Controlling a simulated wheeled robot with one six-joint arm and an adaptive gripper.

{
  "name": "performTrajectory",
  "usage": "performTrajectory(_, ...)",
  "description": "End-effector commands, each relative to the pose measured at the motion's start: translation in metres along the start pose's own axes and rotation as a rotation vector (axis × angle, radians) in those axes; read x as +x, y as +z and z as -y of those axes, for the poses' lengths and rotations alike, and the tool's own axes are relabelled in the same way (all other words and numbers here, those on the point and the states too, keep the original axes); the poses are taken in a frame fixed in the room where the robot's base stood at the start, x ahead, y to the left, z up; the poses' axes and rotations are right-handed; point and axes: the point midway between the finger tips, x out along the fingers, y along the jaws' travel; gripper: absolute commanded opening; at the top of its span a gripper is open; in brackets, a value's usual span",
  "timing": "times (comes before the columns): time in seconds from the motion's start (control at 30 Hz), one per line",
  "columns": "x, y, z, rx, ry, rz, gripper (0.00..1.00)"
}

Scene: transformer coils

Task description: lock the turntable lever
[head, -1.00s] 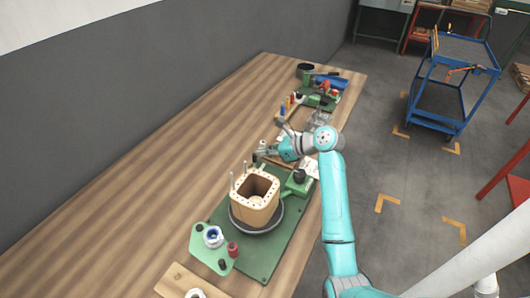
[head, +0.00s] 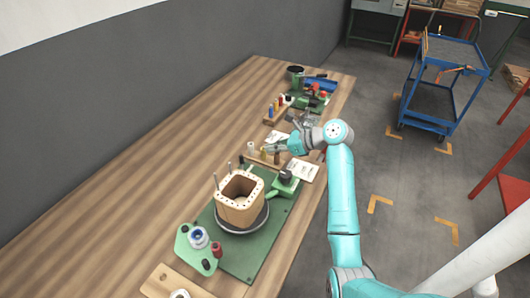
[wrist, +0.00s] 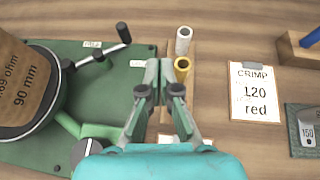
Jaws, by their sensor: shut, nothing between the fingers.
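The turntable (head: 262,222) holds a tan square coil form (head: 240,205) on a green base plate (head: 285,232). A lever with a black grip (wrist: 123,33) and grey rod stands at the turntable's edge; the head view shows its dark upright grip (head: 242,160). A green block with an arm and black knob (head: 286,177) stands at the turntable's right; its green arm (wrist: 72,124) shows in the wrist view. I cannot tell which of the two is the named lever. My gripper (wrist: 158,70) is shut and empty, beside the plate and apart from both.
Close to my fingertips is a wooden rack with a white sleeve (wrist: 183,38) and a yellow sleeve (wrist: 182,68). A card reading CRIMP 120 red (wrist: 254,92) lies right. A green holder with spools (head: 198,238) sits in front. Bare table (head: 150,200) is free on the left.

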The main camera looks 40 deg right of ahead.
Motion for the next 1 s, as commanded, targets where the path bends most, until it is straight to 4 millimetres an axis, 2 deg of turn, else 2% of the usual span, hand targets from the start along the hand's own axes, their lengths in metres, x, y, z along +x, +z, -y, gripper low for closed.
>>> performTrajectory(0.2, -0.034, 0.002, 0.015, 0.000, -0.003, 0.000, 0.00)
performTrajectory(0.4, -0.054, 0.003, 0.024, 0.000, -0.001, -0.001, 0.00)
performTrajectory(1.0, -0.059, 0.003, 0.025, 0.001, 0.001, -0.001, 0.00)
